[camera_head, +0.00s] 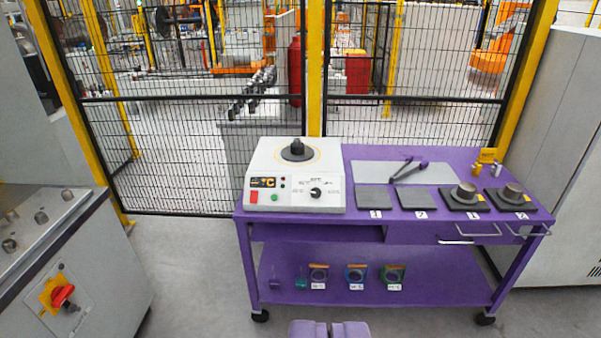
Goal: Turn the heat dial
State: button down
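The heat dial (316,193) is a small round black knob on the front panel of a white heater unit (270,165), with printed markings around it. The unit stands on the left end of a purple cart (385,232). Its panel also has a display reading °C (263,182), a red switch (254,197) and a green button (274,198). A black round piece (298,150) sits on its top. My gripper (329,324) shows at the bottom edge, well short of the cart. Its two purple-grey fingers nearly meet, with nothing seen between them.
Flat dark plates, two round metal pieces (466,192) and a black tool (407,171) lie on the cart top. The lower shelf holds several small parts. A grey machine (70,250) stands left, a white cabinet (565,150) right. Mesh fencing is behind. Floor before the cart is clear.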

aim_at(316, 193)
jog(key=i, duration=2.25)
